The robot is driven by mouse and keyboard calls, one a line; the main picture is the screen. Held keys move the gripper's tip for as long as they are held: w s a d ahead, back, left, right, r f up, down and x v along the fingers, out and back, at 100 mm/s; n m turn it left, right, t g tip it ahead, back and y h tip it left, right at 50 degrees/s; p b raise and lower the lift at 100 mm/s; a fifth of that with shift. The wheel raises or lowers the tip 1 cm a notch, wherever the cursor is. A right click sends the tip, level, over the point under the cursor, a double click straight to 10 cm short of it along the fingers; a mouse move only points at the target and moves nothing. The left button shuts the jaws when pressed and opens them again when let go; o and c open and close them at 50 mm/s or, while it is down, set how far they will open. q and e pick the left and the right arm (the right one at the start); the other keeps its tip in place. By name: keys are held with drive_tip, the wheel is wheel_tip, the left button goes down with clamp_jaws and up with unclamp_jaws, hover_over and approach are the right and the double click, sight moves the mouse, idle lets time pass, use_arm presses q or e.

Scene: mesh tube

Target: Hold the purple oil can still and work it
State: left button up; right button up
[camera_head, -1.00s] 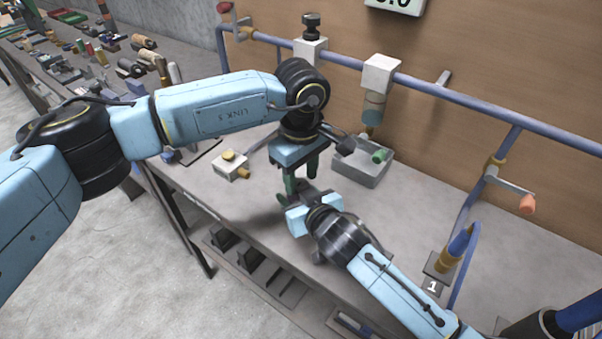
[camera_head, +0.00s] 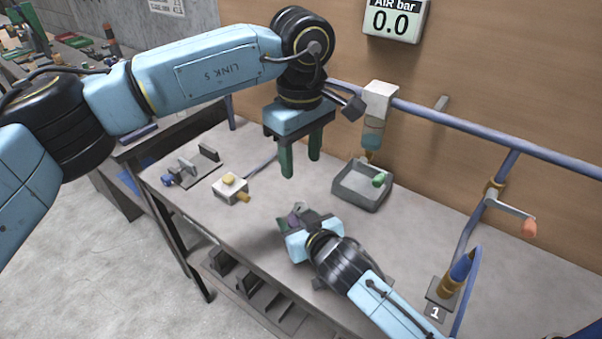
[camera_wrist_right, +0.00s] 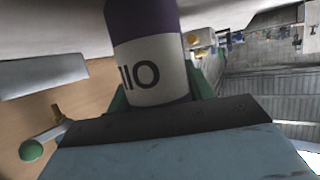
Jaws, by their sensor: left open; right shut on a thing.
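The purple oil can (camera_wrist_right: 148,55) fills the middle of the right wrist view. It has a white label with dark lettering. My right gripper (camera_wrist_right: 160,95) is shut around the can, its green fingers on both sides. My left gripper (camera_head: 301,165) is open and empty, fingers pointing down, above and apart from the can.
A white box with a yellow button (camera_head: 230,188) lies left. A crank handle (camera_head: 510,208) and a stand marked 1 (camera_head: 436,311) are at right. Bench around the can is clear.

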sight(301, 206)
use_arm(q)
drive_tip(key=shift+r, duration=0.45)
wheel_tip(301, 206, down, 12)
drive_tip(key=m, duration=0.6)
idle(0.4)
drive_tip(key=shift+c, duration=0.5)
drive_tip(key=c, duration=0.9)
